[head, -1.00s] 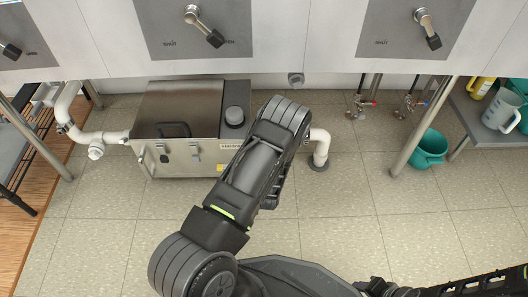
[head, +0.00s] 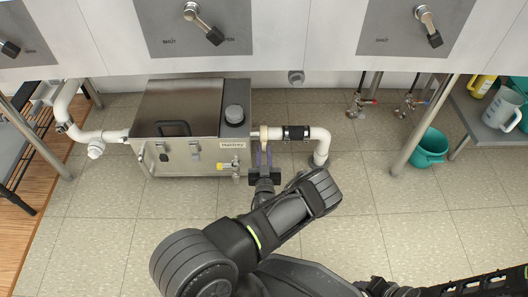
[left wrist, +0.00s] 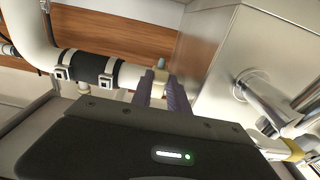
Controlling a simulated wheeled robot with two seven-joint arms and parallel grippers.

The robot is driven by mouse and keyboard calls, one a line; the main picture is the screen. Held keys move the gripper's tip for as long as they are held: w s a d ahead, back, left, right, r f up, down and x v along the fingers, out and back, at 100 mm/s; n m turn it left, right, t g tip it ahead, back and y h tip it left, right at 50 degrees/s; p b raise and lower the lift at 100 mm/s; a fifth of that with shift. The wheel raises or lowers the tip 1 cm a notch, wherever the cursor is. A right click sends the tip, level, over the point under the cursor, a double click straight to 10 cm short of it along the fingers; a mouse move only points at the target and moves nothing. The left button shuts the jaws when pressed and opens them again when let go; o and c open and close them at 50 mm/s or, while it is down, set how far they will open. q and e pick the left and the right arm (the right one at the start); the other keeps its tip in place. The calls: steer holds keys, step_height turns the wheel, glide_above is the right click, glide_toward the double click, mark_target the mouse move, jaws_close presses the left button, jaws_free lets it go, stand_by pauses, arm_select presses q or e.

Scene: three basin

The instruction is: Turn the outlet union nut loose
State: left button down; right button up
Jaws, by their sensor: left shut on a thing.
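The steel interceptor box (head: 180,110) stands on the floor under the sinks. Its white outlet pipe (head: 318,134) leaves the right side and bends down to the floor. The beige outlet union nut (head: 264,133) sits on this pipe close to the box. My left gripper (head: 263,150) reaches up from below, shut on the nut. In the left wrist view the purple-grey fingers (left wrist: 160,92) are around the nut (left wrist: 161,76), whose top shows between them. My right gripper is out of view.
A black clamped coupling (head: 296,133) is on the pipe right of the nut. A yellow-handled valve (head: 230,167) sticks out of the box front, near my gripper. A teal bucket (head: 428,148) stands by a table leg at right. The front floor is open.

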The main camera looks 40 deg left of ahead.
arm_select(q)
steer(key=shift+w, duration=0.1)
steer(key=c, duration=1.3)
jaws_free()
steer(key=shift+p+v, duration=1.05)
steer(key=shift+v, duration=2.9)
steer(key=shift+a, duration=0.1)
